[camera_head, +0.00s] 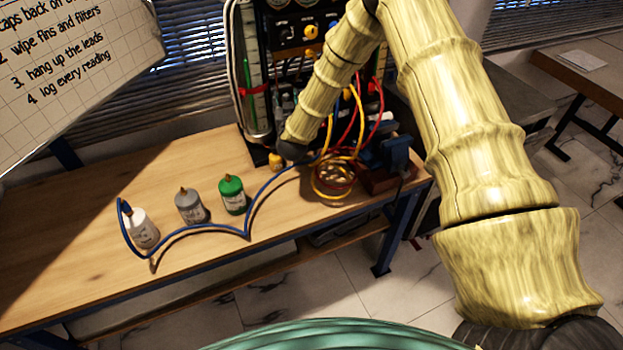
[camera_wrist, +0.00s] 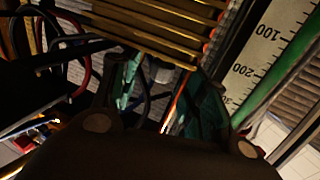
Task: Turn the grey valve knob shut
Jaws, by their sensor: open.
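My gripper (camera_wrist: 165,92) is open in the wrist view, with one dark finger with a teal pad on each side of a gap. I see nothing held between the fingers. The grey valve knob cannot be made out surely in either view. A small pale grey shape shows dimly beyond the gap in the wrist view, but I cannot tell what it is. In the head view my arm reaches down in front of the gauge rig (camera_head: 284,44) and covers part of it. The fingers are not clear there.
Brass-coloured fins (camera_wrist: 160,28) and a scale (camera_wrist: 262,58) stand close beyond my gripper. Yellow and red hoses (camera_head: 338,180) coil right of my wrist. The left of the bench (camera_head: 60,235) is clear.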

